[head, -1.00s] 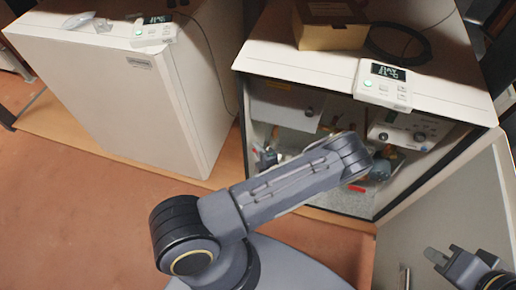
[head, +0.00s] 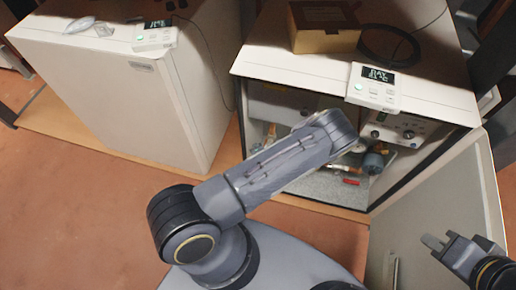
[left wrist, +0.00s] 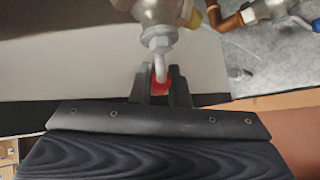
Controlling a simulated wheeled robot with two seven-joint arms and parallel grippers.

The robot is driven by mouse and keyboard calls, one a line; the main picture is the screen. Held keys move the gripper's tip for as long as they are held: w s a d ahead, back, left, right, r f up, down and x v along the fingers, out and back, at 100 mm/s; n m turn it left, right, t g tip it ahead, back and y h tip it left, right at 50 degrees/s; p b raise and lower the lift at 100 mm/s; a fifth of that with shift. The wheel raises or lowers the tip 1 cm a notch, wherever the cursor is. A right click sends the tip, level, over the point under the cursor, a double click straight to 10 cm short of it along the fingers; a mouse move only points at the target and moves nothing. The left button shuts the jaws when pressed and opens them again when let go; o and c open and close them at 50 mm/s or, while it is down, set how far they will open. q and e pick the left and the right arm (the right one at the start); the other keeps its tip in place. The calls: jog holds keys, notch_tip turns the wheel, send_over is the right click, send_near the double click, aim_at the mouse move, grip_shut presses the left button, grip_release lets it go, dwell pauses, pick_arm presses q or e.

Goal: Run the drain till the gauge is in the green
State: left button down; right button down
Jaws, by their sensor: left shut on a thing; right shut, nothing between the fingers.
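The open heat pump cabinet (head: 258,64) stands at the right in the head view, with pipework and a knobbed panel (head: 393,131) inside. My left arm reaches into it, and the arm hides the left gripper there. In the left wrist view my left gripper (left wrist: 160,82) is shut on a small red handle (left wrist: 160,88) under a metal valve fitting (left wrist: 160,12). Which way the handle is turned is hard to tell. My right gripper (head: 432,246) is shut and empty by the open door. I cannot make out a gauge needle or green zone.
A controller (head: 375,87) and a cardboard box (head: 324,28) sit on the open unit. Its door (head: 440,200) stands open at the right. A closed white unit (head: 100,90) stands at the left. A red piece (head: 351,182) shows low in the cabinet.

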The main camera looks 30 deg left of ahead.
dwell(0.3)
pick_arm(q)
jog(key=c, duration=1.4)
grip_release()
jog(key=p+v, duration=0.1)
jog(key=v, duration=0.6)
jog(key=shift+s+d+r+p, duration=0.2)
jog(key=shift+s+d+p, duration=0.05)
jog(key=shift+d+p, duration=0.05)
